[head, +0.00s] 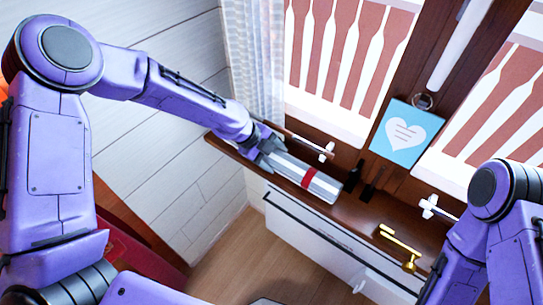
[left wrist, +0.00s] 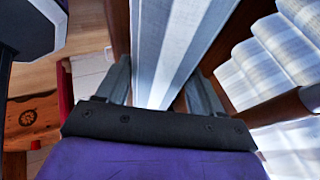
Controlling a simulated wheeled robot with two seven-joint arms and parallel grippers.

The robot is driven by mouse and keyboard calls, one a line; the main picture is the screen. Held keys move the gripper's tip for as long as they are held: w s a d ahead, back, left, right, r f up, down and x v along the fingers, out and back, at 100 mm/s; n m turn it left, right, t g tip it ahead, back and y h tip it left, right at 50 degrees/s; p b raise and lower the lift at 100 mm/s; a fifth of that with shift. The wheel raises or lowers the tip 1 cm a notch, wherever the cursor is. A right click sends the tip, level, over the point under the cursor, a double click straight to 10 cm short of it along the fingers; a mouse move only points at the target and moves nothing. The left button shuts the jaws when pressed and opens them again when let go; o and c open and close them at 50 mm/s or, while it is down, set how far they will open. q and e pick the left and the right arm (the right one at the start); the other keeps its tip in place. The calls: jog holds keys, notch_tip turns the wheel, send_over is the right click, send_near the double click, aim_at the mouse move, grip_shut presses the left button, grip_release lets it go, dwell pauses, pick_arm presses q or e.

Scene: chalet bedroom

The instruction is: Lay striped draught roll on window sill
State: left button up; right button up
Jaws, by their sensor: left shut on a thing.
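The striped draught roll (head: 320,183), grey-white with a red band, lies along the line of the brown window sill (head: 360,214) in the head view. I cannot tell whether it touches the sill or is just above it. My left gripper (head: 273,152) is shut on the roll's left end. In the left wrist view the pale striped roll (left wrist: 178,45) runs away between the fingers of my left gripper (left wrist: 160,85). My right arm shows at the right edge, but its gripper is out of view.
A blue card with a white heart (head: 404,132) stands at the back of the sill. A brass object (head: 402,247) lies further right on it. Small dark items (head: 373,184) stand beyond the roll's right end. A white drawer front (head: 310,240) is below.

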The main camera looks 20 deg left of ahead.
pick_arm(q)
jog(key=shift+d, duration=0.1)
jog(key=o, duration=1.4)
jog(key=shift+o, duration=0.2)
jog(key=shift+r, duration=0.1)
jog(key=v, duration=1)
jog(key=shift+r, duration=0.2)
jog(key=shift+s, duration=0.15)
